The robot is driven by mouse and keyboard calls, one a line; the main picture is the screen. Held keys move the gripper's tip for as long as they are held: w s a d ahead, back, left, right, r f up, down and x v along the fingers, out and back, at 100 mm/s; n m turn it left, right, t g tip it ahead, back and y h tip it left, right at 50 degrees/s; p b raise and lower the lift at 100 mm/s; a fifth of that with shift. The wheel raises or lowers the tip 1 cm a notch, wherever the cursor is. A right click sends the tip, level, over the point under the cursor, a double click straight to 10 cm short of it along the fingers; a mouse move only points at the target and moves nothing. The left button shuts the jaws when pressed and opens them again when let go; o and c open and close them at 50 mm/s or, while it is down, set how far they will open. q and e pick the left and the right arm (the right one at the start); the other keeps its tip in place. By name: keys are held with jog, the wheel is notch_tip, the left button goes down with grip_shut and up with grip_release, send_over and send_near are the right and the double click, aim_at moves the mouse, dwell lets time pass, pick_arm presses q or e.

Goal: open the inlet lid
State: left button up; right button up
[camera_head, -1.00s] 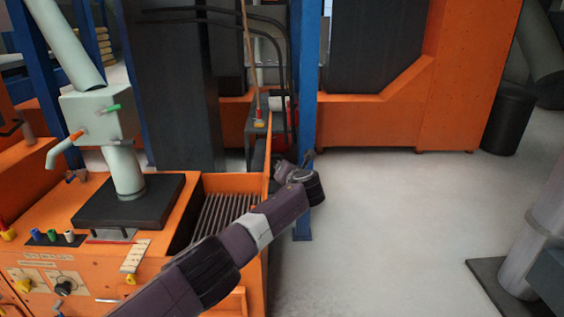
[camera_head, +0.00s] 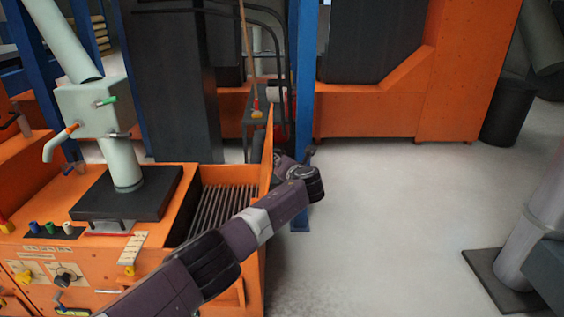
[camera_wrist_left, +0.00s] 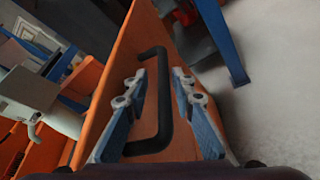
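The inlet lid (camera_head: 267,152) is an orange panel standing steeply upright along the right side of the inlet. The inlet's dark slatted grate (camera_head: 222,207) is exposed beside it. In the left wrist view the orange panel (camera_wrist_left: 118,78) carries a black bar handle (camera_wrist_left: 164,105). My left gripper (camera_wrist_left: 160,76) is open, with its two blue-grey fingers on either side of the handle; contact cannot be told. In the head view my left arm reaches to the lid's right, outer side, and the fingers there are hard to make out. My right gripper is not in view.
Left of the grate, a black plate (camera_head: 90,200) carries a pale pipe and valve box (camera_head: 92,108) on the orange machine. A blue post (camera_head: 303,90) stands close behind my left wrist. The grey floor (camera_head: 400,210) on the right is clear up to a metal column (camera_head: 530,240).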

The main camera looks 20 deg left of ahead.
pick_arm(q)
jog(key=shift+r, duration=0.15)
jog(key=shift+s+d, duration=0.1)
jog(key=v, duration=1.1)
jog(key=shift+s+d, duration=0.15)
jog(key=shift+s, duration=0.15)
